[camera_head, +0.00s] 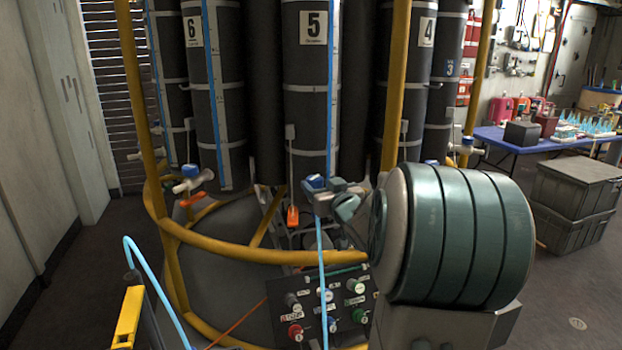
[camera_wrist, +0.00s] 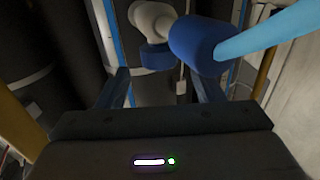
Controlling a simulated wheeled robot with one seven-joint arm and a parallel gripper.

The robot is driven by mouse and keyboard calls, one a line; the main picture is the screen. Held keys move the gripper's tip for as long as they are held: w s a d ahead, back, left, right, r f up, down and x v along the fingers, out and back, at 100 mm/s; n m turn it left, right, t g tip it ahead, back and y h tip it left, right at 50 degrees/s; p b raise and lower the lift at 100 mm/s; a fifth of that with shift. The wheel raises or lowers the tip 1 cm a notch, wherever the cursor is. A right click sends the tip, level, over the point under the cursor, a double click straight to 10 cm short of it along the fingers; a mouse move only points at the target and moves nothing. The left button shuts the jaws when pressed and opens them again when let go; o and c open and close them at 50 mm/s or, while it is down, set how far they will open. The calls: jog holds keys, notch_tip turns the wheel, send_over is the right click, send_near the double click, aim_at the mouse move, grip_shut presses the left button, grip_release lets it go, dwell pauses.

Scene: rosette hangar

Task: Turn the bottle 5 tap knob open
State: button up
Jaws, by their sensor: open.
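Bottle 5 (camera_head: 312,105) is a tall dark cylinder with a white "5" label, centre of the head view. A small blue part of its tap (camera_head: 315,181) shows low on its front, partly hidden by the end of my arm. In the wrist view the tap has a white body (camera_wrist: 152,18), a short blue knob (camera_wrist: 158,57) and a larger blue cylinder (camera_wrist: 198,42) joined to a light blue hose (camera_wrist: 268,30). My gripper (camera_wrist: 160,78) is open, its two fingers apart, with the blue knob ahead between them. I cannot tell whether they touch it.
A yellow rail (camera_head: 250,252) curves in front of the bottles, and a yellow post (camera_head: 395,90) stands right of bottle 5. A valve panel (camera_head: 312,290) sits below. The light blue hose (camera_head: 321,270) hangs down before it. Bottle 6 (camera_head: 215,100) stands left, its tap projecting.

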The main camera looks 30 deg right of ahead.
jog(key=w, duration=0.4)
jog(key=w+d, duration=0.1)
jog(key=w, duration=0.1)
jog(key=shift+w, duration=0.35)
jog(key=shift+c, duration=0.3)
jog(key=c, duration=0.9)
